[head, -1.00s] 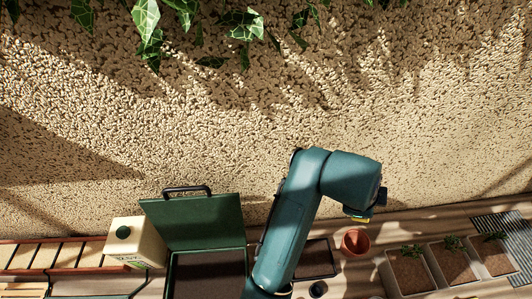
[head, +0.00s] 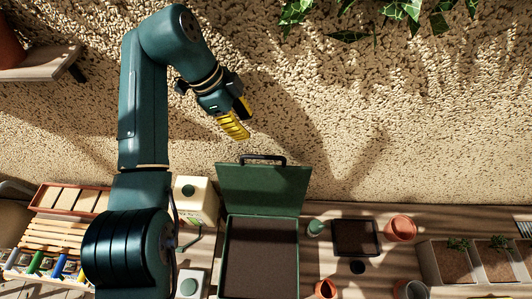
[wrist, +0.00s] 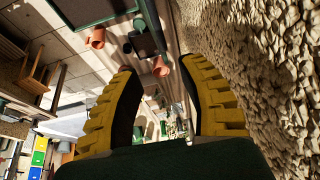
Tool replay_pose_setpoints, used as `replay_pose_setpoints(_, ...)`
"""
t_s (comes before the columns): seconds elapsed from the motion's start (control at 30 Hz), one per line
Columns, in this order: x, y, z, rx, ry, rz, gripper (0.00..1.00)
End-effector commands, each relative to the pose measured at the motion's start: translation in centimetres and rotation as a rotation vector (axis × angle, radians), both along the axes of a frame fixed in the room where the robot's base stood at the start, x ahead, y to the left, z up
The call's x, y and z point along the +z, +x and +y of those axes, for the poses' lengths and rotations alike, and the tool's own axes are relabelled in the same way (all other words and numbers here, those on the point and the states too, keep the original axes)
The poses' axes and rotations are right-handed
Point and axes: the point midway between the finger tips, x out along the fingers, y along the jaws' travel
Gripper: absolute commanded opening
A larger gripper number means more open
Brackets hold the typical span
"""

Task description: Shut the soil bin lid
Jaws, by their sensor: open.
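The green soil bin (head: 224,262) stands on the bench, filled with brown soil (head: 262,255). Its green lid (head: 262,187) is open, raised upright at the back edge towards the wall, with a black handle (head: 263,158) on its top edge. My gripper (head: 238,131) is above and slightly left of the lid, in front of the wall, apart from lid and handle. Its yellow, ridged fingers also show in the wrist view (wrist: 160,76), spread wide with nothing held between them. Part of a green tray-like shape, likely the bin, shows at the top of the wrist view (wrist: 88,14).
A cream carton (head: 196,205) stands close left of the bin. A small green pot (head: 315,228), a dark tray (head: 355,238) and terracotta pots (head: 400,229) are to its right. A shelf (head: 38,64) juts out at upper left. The wall (head: 400,130) rises behind.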

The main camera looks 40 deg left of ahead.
Motion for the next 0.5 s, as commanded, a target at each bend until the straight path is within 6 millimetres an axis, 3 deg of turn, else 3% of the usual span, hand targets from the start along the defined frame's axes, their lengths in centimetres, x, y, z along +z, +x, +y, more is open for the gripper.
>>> replay_pose_setpoints(0.03, -1.5, 0.3, -0.4, -0.002, -0.003, 0.003, 0.41)
replay_pose_setpoints(0.3, -7.6, 2.1, -2.1, -0.004, 0.0, 0.001, 0.41)
replay_pose_setpoints(0.5, -10.9, 3.2, -3.4, -0.002, -0.003, 0.005, 0.41)
